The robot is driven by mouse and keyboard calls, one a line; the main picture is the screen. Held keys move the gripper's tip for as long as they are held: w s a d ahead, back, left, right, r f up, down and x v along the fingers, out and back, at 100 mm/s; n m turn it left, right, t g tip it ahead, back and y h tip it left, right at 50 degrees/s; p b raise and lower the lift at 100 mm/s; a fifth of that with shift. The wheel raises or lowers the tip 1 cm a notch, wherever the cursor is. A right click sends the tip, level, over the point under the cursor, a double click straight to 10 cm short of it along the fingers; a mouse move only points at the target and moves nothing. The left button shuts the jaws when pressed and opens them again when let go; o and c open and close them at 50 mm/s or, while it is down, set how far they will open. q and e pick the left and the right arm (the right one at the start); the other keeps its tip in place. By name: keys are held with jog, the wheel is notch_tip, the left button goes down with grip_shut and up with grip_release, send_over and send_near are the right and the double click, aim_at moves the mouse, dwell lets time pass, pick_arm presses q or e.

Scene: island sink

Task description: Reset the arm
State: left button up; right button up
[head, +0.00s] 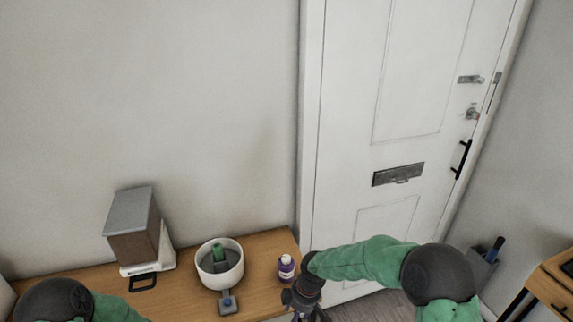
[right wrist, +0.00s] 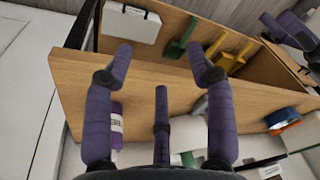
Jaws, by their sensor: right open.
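My right arm (head: 370,258), with green sleeves and dark joints, reaches in from the lower right in the head view. Its wrist is beside the right end of the wooden tabletop. My right gripper (right wrist: 160,60) shows in the right wrist view with its purple fingers spread apart and nothing between them. My left arm (head: 55,300) shows only as a dark joint and green sleeve at the lower left of the head view. Its gripper is out of the picture.
The wooden tabletop (head: 265,250) holds a white pot (head: 207,270), a purple-and-white bottle (head: 286,268) near the right wrist, and a brown box with grey top (head: 138,238). A white door (head: 410,90) stands behind. A wooden desk (head: 550,290) is at the right.

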pick_arm(q)
jog(key=s+a+f+m+g+y, duration=0.1)
jog(key=s+f+m+y, duration=0.4)
jog(key=f+m, duration=0.6)
jog(key=s+m, duration=0.2)
jog(key=m, duration=0.4)
jog(key=shift+a+f, duration=0.15)
jog(key=shift+a, duration=0.15)
pick_arm(e)
jog(key=s+d+f+m+y, duration=0.1)
jog(key=s+d+f+m, duration=0.2)
jog(key=s+f+m, duration=0.5)
jog(key=s+d+f+m, duration=0.4)
jog(key=s+f+m, duration=0.4)
jog(key=s, duration=0.5)
jog(key=shift+s+f+m+y, duration=0.15)
jog(key=shift+f+m+y, duration=0.2)
jog(key=shift+f, duration=0.45)
